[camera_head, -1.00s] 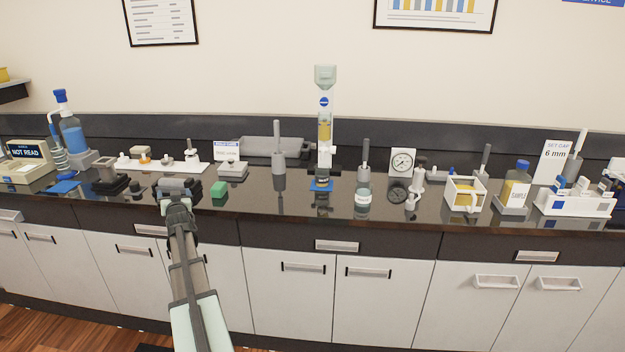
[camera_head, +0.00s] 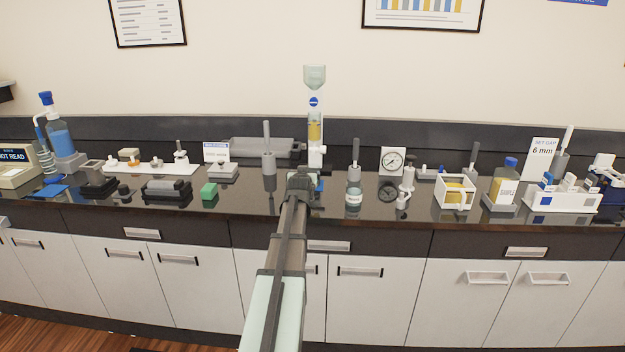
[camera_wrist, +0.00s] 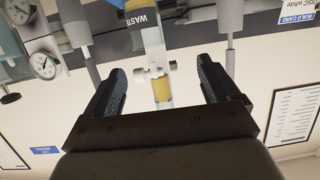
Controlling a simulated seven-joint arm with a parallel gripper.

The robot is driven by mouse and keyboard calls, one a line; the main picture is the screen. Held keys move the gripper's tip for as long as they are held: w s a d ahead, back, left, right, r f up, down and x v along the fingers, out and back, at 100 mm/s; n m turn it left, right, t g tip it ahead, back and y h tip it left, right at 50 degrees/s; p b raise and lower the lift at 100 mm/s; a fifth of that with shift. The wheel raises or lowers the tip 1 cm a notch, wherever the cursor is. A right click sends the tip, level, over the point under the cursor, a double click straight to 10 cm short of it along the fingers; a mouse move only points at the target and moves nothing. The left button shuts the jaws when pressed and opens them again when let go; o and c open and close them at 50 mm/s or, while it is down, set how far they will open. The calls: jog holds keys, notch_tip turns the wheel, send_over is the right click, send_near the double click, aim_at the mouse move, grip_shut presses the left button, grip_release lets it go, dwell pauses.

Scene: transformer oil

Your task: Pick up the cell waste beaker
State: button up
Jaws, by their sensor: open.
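A dark blue label reading WASTE (camera_wrist: 143,19) shows upside down at the top of the wrist view, in line with the clear column. I cannot make out the full outline of a waste beaker there. The tall clear column (camera_head: 314,130) with amber oil stands on the bench behind my gripper (camera_head: 300,176). The gripper hides most of the column's foot; a bit of blue (camera_head: 320,185) shows beside it. In the wrist view my gripper (camera_wrist: 162,70) is open and empty, with the column's amber section (camera_wrist: 161,91) seen between its fingers, apart from them.
A grey-handled holder (camera_head: 269,163) stands left of the column and a labelled glass bottle (camera_head: 354,194) stands close to the right. A dial gauge (camera_head: 392,161), a white box (camera_head: 455,193) and a sample bottle (camera_head: 506,182) are farther right. A green block (camera_head: 209,191) lies left.

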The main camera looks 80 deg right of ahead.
jog(key=s, duration=0.2)
send_near(313, 166)
jog(key=shift+d+f+g, duration=0.3)
jog(key=shift+d+f, duration=0.35)
jog(key=shift+d, duration=0.4)
jog(key=shift+x, duration=2.7)
jog(key=shift+w, duration=0.2)
jog(key=shift+a, duration=0.1)
jog(key=c, duration=1.2)
jog(key=shift+r, duration=0.45)
jog(key=a, duration=3.2)
jog(key=shift+r, duration=0.3)
